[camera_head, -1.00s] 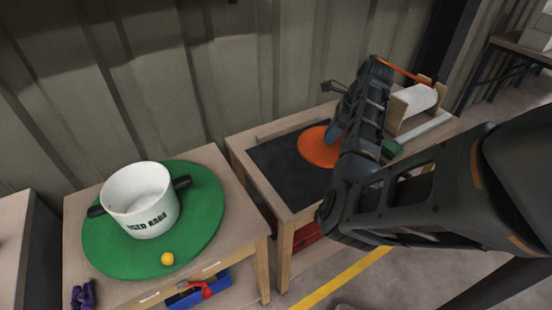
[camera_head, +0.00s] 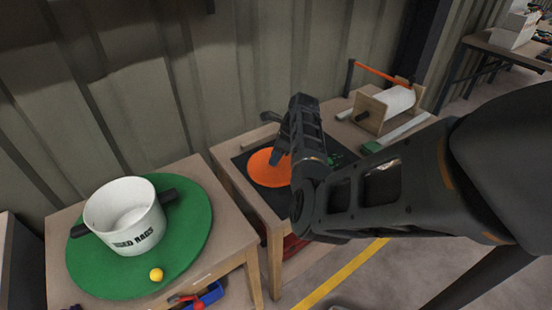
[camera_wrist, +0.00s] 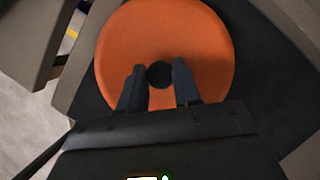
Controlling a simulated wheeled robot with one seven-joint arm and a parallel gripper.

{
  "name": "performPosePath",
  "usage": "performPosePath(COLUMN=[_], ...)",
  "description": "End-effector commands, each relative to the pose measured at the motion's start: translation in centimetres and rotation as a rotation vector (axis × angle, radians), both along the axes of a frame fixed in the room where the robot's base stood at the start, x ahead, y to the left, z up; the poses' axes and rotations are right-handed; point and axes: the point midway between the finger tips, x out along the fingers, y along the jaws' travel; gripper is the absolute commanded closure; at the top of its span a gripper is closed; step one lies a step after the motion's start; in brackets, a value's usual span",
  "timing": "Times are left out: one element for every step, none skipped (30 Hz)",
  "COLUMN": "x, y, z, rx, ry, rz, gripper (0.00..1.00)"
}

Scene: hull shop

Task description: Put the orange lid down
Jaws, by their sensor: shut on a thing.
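The orange lid (camera_head: 264,172) is a round flat disc with a small dark knob (camera_wrist: 160,74) at its middle. My gripper (camera_wrist: 159,80) is shut on the lid, with its two fingers at either side of the knob. In the head view my gripper (camera_head: 276,158) comes down over the lid from the right and hides its right part. The lid is over the dark mat (camera_head: 270,207) on the wooden bench. I cannot tell whether its underside touches the mat.
A gap separates the tables. A white roll in a wooden holder (camera_head: 370,113) stands at the bench's back right.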

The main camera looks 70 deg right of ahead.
Motion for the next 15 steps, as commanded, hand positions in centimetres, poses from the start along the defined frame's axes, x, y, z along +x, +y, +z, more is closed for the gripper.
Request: performPosePath(x=[0.0, 0.0, 0.0, 0.0, 0.0, 0.0, 0.0, 0.0, 0.0, 0.0, 0.0, 0.0, 0.0, 0.0, 0.0], y=[0.0, 0.0, 0.0, 0.0, -0.1, -0.1, -0.1, -0.1, -0.1, -0.1, -0.1, 0.0, 0.0, 0.0, 0.0], z=[-0.6, -1.0, -1.3, -1.4, -1.5, -1.6, -1.6, -1.6, -1.6, -1.6, -1.6, -1.6, -1.6, -1.7, -1.8], rx=[0.001, 0.001, 0.000, -0.001, -0.001, -0.002, -0.002, -0.002, -0.002, -0.002, -0.002, -0.002, -0.001, -0.001, -0.001], ry=[0.000, 0.000, -0.001, -0.001, -0.001, -0.001, -0.001, -0.001, -0.001, -0.001, -0.001, -0.001, -0.001, -0.001, -0.001], rz=[0.000, 0.000, 0.000, 0.000, 0.000, -0.001, -0.001, -0.001, -0.001, -0.001, -0.001, -0.001, 0.000, 0.000, 0.000], gripper=[0.98, 0.98, 0.98, 0.98, 0.98, 0.98, 0.98, 0.98, 0.98, 0.98, 0.98, 0.98, 0.98, 0.98, 0.98])
